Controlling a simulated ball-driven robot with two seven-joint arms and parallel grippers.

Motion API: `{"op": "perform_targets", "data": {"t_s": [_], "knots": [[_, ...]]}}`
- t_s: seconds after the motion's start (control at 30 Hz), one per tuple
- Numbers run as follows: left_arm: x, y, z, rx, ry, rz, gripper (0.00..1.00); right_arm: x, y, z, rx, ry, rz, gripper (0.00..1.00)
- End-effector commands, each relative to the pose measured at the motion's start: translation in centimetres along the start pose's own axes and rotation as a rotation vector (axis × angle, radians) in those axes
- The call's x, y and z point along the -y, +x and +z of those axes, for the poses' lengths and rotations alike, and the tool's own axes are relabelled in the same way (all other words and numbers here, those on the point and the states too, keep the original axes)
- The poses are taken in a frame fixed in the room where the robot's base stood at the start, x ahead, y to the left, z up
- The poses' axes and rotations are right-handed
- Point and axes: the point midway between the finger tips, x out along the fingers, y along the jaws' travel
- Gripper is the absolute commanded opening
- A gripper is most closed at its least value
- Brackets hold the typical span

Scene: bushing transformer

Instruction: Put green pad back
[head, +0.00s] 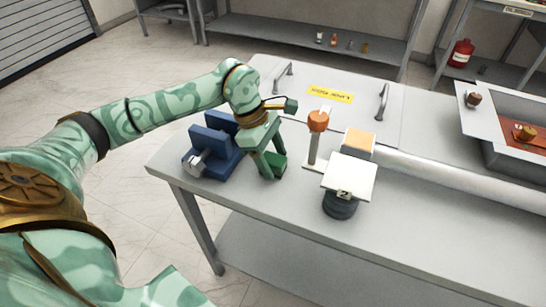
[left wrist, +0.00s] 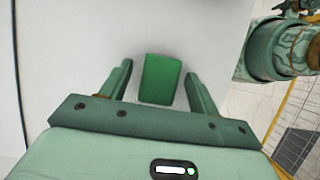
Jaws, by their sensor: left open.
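The green pad (head: 279,166) is on the grey table, right of the blue vise, partly hidden by my left gripper in the head view. In the left wrist view the green pad (left wrist: 160,79) lies between the two fingers, with a gap on each side. My left gripper (head: 273,167) is open and points down over the pad; its fingers also show in the left wrist view (left wrist: 160,88). My right gripper is not in view.
A blue vise (head: 212,148) stands left of the gripper. To the right are an orange-topped post (head: 318,122), an orange-tan block (head: 359,142) and a white plate (head: 349,177) on a dark round base. A metal pipe (head: 440,172) lies further right. The table's front is clear.

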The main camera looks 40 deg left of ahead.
Motion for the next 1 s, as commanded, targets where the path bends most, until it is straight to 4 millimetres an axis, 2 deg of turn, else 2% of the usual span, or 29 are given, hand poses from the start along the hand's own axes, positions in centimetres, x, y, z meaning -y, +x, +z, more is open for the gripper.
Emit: {"op": "perform_targets", "data": {"t_s": [0.3,0.5,0.67,1.0], "knots": [[-0.1,-7.5,0.1,-0.002,0.001,0.009,0.61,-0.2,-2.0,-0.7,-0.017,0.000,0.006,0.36],[-0.1,-10.8,0.1,-0.001,0.000,0.005,0.61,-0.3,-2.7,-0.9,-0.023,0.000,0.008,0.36],[0.0,-11.7,0.0,-0.001,-0.001,0.002,0.61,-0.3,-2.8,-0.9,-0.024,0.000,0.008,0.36],[0.0,-11.7,0.0,0.000,0.000,0.001,0.61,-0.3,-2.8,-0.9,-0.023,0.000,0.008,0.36]]}}
